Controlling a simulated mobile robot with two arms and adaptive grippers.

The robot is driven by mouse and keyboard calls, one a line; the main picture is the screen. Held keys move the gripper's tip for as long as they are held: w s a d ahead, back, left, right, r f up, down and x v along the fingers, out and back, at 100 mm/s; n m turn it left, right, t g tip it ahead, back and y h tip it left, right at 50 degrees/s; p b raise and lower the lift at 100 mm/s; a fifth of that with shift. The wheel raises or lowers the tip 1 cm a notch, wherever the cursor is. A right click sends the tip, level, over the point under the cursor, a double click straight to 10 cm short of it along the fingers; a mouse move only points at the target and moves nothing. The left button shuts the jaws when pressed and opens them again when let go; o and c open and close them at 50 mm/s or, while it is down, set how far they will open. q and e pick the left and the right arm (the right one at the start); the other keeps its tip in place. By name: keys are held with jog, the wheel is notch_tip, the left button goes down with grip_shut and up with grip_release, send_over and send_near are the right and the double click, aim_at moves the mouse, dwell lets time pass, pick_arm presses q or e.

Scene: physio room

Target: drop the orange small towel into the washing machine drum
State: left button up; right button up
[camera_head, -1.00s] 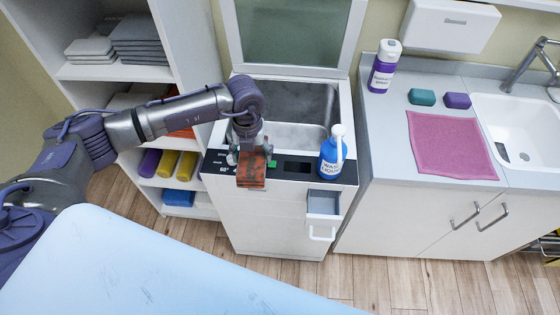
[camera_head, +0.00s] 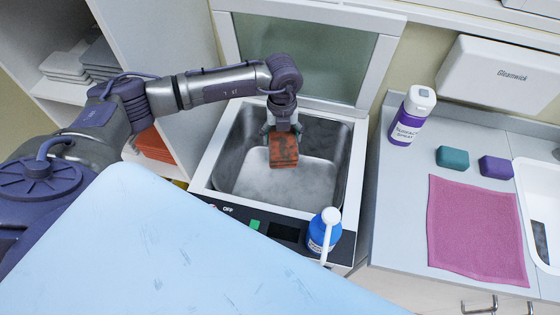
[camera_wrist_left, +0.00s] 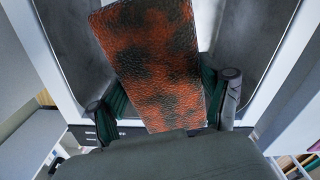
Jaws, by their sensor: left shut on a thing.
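The orange small towel (camera_head: 284,152), mottled with dark patches and folded into a block, hangs from my left gripper (camera_head: 283,128). The gripper is shut on it. The wrist view shows the towel (camera_wrist_left: 155,65) between the two fingers. The washing machine (camera_head: 205,172) has its lid (camera_head: 300,60) raised and its top opening uncovered. In the head view the towel is over the grey drum (camera_head: 315,183), inside its outline; its exact height above the drum floor is hard to tell. My right gripper is not in view.
A blue wash liquid bottle (camera_head: 322,235) stands at the machine's front right corner. The counter at right holds a purple spray bottle (camera_head: 410,115), a teal block (camera_head: 452,158), a purple block (camera_head: 496,167) and a pink cloth (camera_head: 475,230). A pale blue surface (camera_head: 170,240) fills the front left.

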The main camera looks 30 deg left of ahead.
pick_arm(q)
jog(key=shift+s+f+b, duration=0.2)
jog(key=shift+f+b, duration=0.6)
jog(key=shift+f, duration=0.3)
notch_tip(320, 180, down, 4)
jog(key=shift+w+r+b, duration=0.1)
jog(key=shift+r+b, duration=0.1)
jog(key=shift+b, duration=1)
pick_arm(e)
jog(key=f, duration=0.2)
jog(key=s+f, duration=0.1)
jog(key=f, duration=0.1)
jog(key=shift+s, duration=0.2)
pick_arm(q)
jog(key=o, duration=1.2)
notch_tip(320, 180, up, 12)
jog(key=shift+r, duration=0.1)
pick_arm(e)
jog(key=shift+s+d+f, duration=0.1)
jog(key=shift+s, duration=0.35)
